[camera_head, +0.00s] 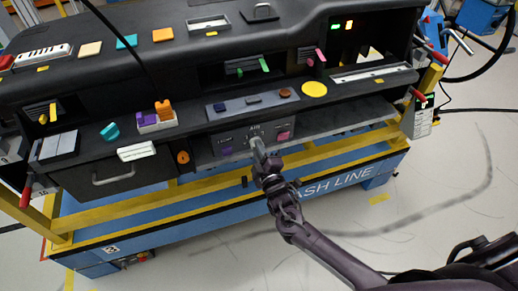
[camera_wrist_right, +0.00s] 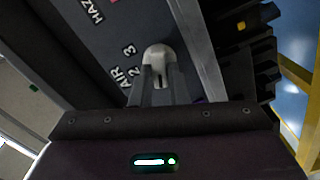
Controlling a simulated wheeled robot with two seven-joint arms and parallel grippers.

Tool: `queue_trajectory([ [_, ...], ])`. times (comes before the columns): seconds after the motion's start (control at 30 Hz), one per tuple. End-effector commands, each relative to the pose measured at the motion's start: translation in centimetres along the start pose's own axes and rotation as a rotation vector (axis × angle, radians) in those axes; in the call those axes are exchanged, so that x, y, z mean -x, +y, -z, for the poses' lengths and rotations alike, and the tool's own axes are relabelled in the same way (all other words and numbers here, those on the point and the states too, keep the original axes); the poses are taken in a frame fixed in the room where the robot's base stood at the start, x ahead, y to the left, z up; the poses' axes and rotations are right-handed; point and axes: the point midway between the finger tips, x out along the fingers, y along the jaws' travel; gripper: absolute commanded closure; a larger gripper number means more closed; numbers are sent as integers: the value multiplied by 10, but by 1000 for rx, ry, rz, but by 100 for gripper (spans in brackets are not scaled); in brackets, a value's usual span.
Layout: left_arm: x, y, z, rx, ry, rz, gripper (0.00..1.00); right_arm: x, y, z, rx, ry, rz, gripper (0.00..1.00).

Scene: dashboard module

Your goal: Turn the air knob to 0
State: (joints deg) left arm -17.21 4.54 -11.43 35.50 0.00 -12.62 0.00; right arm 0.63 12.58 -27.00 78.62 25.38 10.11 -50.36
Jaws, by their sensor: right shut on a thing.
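The air knob (camera_wrist_right: 158,58) is a pale, rounded knob on the dark panel marked AIR, with the digits 2 and 3 showing beside it in the right wrist view. My right gripper (camera_wrist_right: 158,80) is shut on the knob, a finger on each side. In the head view my right gripper (camera_head: 259,147) reaches the AIR panel (camera_head: 230,139) from the front right and covers most of the knob. The digit 0 is hidden or too small to make out. My left gripper is not in view.
A purple button and a pink button (camera_head: 283,135) flank the knob. An orange knob (camera_head: 183,157) and a drawer with a handle (camera_head: 113,178) are to the left. The floor at the right is mostly free.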

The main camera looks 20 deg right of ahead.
Motion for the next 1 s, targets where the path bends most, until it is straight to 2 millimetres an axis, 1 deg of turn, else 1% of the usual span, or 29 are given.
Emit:
queue_trajectory([
  [0.2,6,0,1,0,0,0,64,0,0,1,179,1,0,100],
  [0.5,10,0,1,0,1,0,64,0,-1,0,340,1,0,100],
  [0.7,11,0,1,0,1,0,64,0,-2,0,390,1,0,100],
  [1.0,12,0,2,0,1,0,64,0,-2,0,405,1,0,100],
])
